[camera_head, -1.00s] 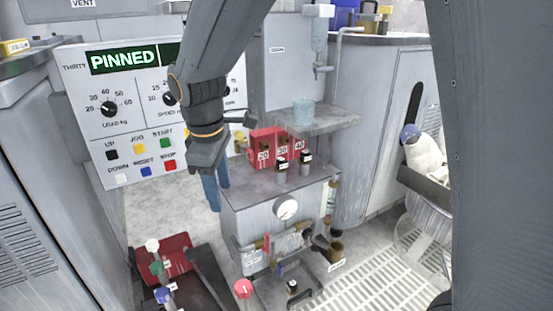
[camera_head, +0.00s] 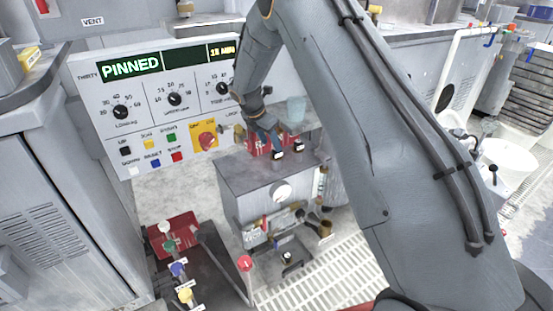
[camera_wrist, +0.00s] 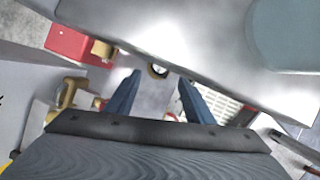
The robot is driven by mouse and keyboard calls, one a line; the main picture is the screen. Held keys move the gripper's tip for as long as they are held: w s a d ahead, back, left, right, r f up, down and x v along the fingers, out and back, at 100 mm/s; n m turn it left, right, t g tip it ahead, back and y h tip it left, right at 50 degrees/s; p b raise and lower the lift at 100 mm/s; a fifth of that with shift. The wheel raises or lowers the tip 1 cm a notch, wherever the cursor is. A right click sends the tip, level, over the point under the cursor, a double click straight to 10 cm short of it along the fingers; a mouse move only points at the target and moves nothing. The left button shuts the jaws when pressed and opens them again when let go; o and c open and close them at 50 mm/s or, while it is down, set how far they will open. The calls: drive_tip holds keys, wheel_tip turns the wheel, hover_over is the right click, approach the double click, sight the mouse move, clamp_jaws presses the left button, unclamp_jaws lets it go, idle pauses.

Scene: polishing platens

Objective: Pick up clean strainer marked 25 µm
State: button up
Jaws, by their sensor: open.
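No marking reading 25 µm is legible in any view, so I cannot tell which thing is the clean strainer. My gripper (camera_head: 268,142) is above the grey cabinet top, close to the red blocks (camera_head: 257,147). In the wrist view its two blue fingers (camera_wrist: 159,77) are apart with nothing held between them. A small dark ring-shaped thing (camera_wrist: 157,71) shows beyond the fingertips. Two small dark pieces with pale faces, a left one (camera_head: 277,154) and a right one (camera_head: 298,146), stand beside the red blocks. My arm hides part of this area.
A pale blue cup (camera_head: 296,108) stands on the shelf behind my gripper. The shelf's grey slab (camera_wrist: 200,35) crosses the top of the wrist view, close by. The control panel (camera_head: 150,100) reads PINNED. Colored knobs (camera_head: 177,269) stand at the lower left. The cabinet top's front (camera_head: 245,178) is clear.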

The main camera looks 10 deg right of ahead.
sight(274, 151)
drive_tip(key=x, duration=0.6)
drive_tip(key=shift+w+d+f+b, duration=0.1)
drive_tip(key=shift+w+b, duration=0.05)
drive_tip(key=shift+b, duration=0.2)
drive_tip(key=c, duration=1.2)
